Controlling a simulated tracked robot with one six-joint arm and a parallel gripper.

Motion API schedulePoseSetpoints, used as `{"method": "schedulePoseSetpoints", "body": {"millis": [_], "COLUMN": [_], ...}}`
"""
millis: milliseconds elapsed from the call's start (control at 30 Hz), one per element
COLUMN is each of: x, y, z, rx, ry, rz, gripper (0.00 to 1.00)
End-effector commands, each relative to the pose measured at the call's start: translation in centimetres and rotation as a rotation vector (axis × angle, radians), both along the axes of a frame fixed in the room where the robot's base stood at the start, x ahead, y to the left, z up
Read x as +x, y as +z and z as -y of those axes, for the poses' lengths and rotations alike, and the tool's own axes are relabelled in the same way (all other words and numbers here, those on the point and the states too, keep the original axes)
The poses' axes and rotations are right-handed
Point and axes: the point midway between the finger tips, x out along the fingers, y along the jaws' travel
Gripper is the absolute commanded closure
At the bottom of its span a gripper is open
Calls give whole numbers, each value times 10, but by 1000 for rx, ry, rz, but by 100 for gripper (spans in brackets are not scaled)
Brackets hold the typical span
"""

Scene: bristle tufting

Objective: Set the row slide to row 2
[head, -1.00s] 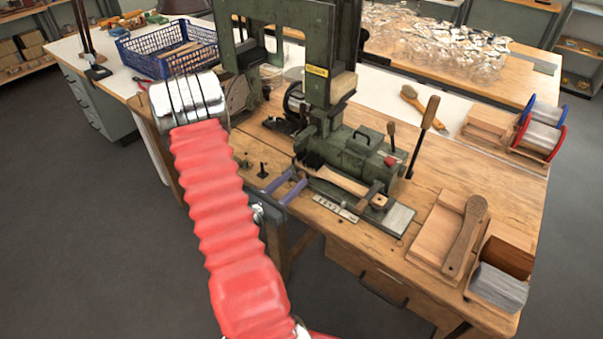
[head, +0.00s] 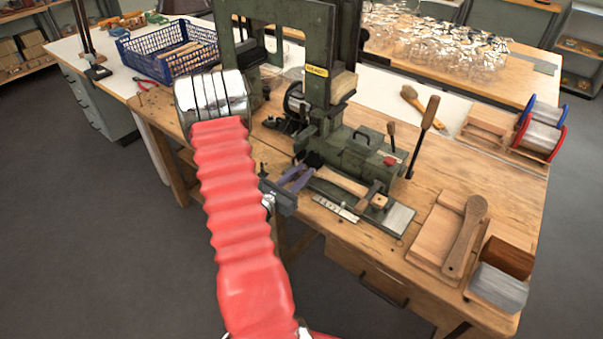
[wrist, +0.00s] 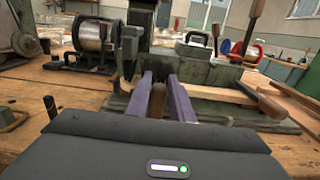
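The green tufting machine (head: 350,158) stands on the wooden bench. The row slide is at its foot, a low dark carriage ending in a pale metal plate (head: 398,218), with a wooden brush body (head: 340,181) lying along it. A light scale strip with marks (head: 335,207) lies in front; I cannot read the row. My gripper (head: 300,178) has two purple fingers at the left end of the slide. In the wrist view my gripper (wrist: 165,88) is open, with a gap between the fingers and something brown showing there. I cannot tell whether they touch anything.
A wooden-handled lever (head: 424,132) rises at the machine's right. A wooden tray with a brush (head: 464,238) lies at the bench's right front. A blue crate (head: 170,50) is at the back left. A wire spool (wrist: 93,35) is left of the fingers in the wrist view.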

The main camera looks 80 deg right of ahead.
Motion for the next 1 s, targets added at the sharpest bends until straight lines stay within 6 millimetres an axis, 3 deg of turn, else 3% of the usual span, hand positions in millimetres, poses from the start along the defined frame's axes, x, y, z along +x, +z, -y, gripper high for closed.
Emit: {"method": "schedulePoseSetpoints", "body": {"millis": [300, 667, 1000], "x": [0, 1, 17], "y": [0, 0, 0], "z": [0, 0, 7], "rx": [0, 0, -1], "ry": [0, 0, 0], "rz": [0, 0, 0], "gripper": [100, 100, 100]}}
